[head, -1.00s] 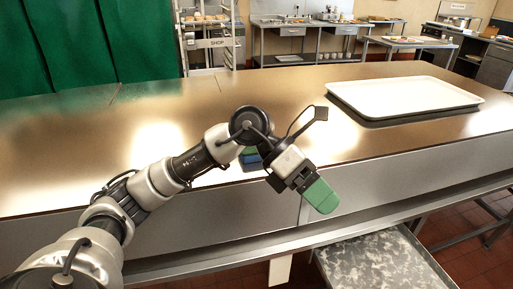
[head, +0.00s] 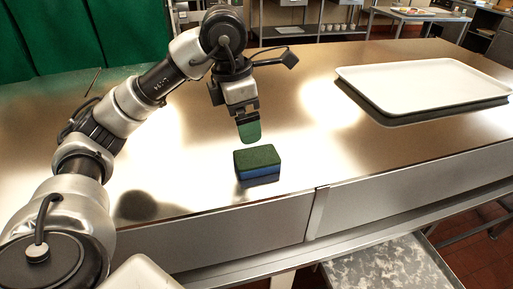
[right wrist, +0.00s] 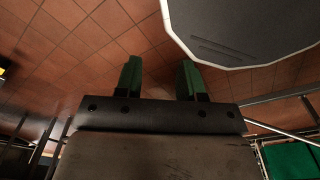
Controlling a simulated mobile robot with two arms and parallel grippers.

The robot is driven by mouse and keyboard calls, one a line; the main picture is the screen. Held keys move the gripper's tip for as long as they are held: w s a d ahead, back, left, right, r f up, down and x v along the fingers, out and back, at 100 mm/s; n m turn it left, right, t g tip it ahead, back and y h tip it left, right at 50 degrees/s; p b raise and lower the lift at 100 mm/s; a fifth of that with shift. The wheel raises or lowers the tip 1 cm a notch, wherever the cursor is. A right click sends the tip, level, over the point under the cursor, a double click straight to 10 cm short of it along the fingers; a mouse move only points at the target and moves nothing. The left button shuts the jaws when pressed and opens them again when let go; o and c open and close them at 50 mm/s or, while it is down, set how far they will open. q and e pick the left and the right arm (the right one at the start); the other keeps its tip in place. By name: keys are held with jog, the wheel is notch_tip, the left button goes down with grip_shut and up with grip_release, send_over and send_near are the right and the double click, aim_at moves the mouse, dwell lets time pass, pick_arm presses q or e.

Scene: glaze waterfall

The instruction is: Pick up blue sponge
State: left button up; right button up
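The blue sponge (head: 257,172) has a dark green top and lies flat on the metal counter (head: 200,180), close to its front edge. My left gripper (head: 249,132) points down above the sponge, apart from it and slightly to its left. Its green finger pads are seen side-on and overlap, so the gap between them does not show. My right gripper (right wrist: 158,80) shows only in the right wrist view. Its two green fingers stand apart with nothing between them, over the tiled floor. The sponge is not seen there.
A white tray (head: 425,80) lies on the counter at the right. The counter around the sponge is clear. A lower shelf (head: 385,265) sits below the counter front. Green curtains (head: 130,35) hang behind at the left.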

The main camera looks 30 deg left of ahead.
pick_arm(q)
send_over(256, 155)
jog(key=s, duration=0.2)
jog(key=f, duration=0.4)
jog(key=shift+w+a+f, duration=0.1)
jog(key=shift+a+f, duration=0.1)
jog(key=shift+a, duration=0.15)
jog(key=shift+w+f, duration=0.1)
jog(key=shift+f, duration=0.15)
jog(key=shift+w+f, duration=0.15)
jog(key=shift+f, duration=0.15)
jog(key=f, duration=0.1)
jog(key=f+p, duration=0.1)
jog(key=w+f, duration=0.1)
jog(key=shift+d+f+p, duration=0.25)
jog(key=shift+d+p, duration=0.05)
jog(key=shift+d, duration=0.1)
jog(key=shift+f, duration=0.5)
jog(key=shift+w, duration=0.1)
jog(key=c, duration=1)
pick_arm(e)
jog(key=shift+s+d+r, duration=0.3)
jog(key=shift+s+r, duration=0.1)
jog(key=shift+s, duration=0.15)
jog(key=shift+s+d+r, duration=0.3)
jog(key=shift+s+r, duration=0.05)
jog(key=shift+s, duration=0.15)
